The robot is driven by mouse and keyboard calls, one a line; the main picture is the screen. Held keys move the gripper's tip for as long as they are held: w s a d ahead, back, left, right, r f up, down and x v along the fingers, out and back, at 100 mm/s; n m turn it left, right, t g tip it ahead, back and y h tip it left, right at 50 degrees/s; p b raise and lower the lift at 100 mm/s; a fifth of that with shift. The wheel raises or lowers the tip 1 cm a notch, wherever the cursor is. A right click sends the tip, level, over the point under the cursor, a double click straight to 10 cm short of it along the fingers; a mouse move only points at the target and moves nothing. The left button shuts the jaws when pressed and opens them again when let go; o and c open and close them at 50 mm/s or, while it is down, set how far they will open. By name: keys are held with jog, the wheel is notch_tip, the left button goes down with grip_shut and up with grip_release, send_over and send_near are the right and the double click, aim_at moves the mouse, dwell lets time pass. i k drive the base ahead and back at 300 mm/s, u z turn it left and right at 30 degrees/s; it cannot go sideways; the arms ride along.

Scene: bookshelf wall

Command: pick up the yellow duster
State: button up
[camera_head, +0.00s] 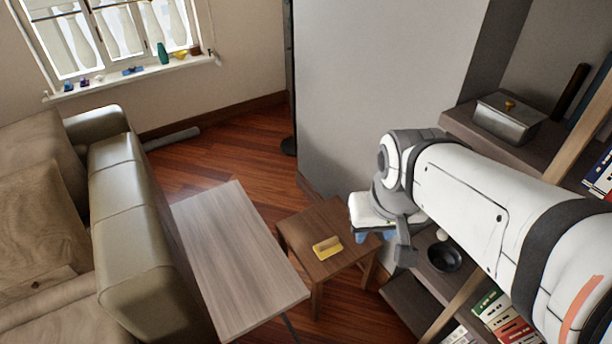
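The yellow duster (327,247) lies on the small brown wooden side table (312,225), near its middle front. It looks like a flat yellow block with a raised grip on top. My arm reaches in from the right, and its wrist hangs just right of the side table. My gripper (378,236) is mostly hidden behind the wrist; only a bluish part shows beneath it, over the table's right edge. Its fingers cannot be made out. The duster is apart from it, to the left.
A long grey wooden table (235,260) stands left of the side table, with a beige sofa (125,220) beyond. The shelf (460,130) at right holds a metal box (508,120), a dark bowl (444,257) and books. A grey wall panel (370,70) rises behind.

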aim_at(332, 246)
jog(key=u, duration=0.6)
jog(key=k, duration=0.85)
jog(key=z, duration=0.45)
jog(key=i, duration=1.5)
jog(key=z, duration=0.05)
